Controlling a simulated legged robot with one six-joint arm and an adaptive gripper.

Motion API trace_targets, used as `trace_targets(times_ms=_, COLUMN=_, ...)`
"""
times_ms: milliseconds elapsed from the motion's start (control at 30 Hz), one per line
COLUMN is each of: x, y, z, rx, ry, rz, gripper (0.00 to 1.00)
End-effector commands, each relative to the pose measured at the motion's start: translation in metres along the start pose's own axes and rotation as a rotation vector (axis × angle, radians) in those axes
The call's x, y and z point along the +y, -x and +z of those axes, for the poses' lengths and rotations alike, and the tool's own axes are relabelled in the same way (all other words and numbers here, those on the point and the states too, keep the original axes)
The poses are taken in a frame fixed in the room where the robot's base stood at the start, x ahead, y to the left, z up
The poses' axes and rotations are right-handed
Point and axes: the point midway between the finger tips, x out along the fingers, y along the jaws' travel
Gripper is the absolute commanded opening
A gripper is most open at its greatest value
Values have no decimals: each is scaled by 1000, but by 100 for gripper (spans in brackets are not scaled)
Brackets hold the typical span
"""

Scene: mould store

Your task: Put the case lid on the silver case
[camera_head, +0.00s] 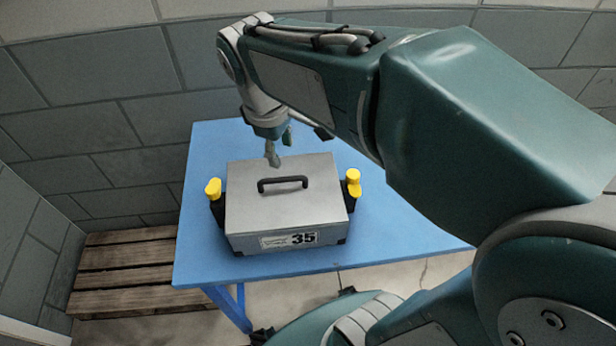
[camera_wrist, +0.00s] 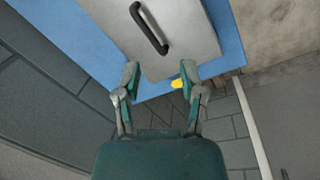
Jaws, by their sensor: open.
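The silver case (camera_head: 283,243) stands upright on the blue table, with a "35" label on its front. The flat grey case lid (camera_head: 250,190) with a black handle (camera_head: 283,183) lies on top of the case and covers its opening. Its edges look lined up with the case, but I cannot tell whether it is fully seated. My gripper (camera_head: 279,150) is open and empty, above and behind the handle. In the wrist view, the lid (camera_wrist: 185,30) and handle (camera_wrist: 149,28) are beyond my open fingertips (camera_wrist: 160,72), apart from them.
Yellow-topped black parts flank the case at left (camera_head: 213,188) and right (camera_head: 353,178). The blue table (camera_head: 205,255) has free room around the case, most at the right. A wooden pallet (camera_head: 125,270) lies on the floor at left. A grey block wall (camera_head: 90,110) stands behind.

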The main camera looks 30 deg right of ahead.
Motion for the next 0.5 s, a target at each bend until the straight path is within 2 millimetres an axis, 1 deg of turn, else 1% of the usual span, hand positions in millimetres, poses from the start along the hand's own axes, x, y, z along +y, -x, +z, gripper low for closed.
trace_targets(times_ms=33, x=-4, y=4, z=10, rx=42, ry=-64, rz=11, gripper=52)
trace_targets(times_ms=200, x=-18, y=8, z=35, rx=173, ry=-280, rz=34, gripper=52)
trace_targets(times_ms=400, x=-36, y=8, z=61, rx=332, ry=-531, rz=40, gripper=52)
trace_targets(times_ms=500, x=-42, y=7, z=70, rx=396, ry=-632, rz=37, gripper=52)
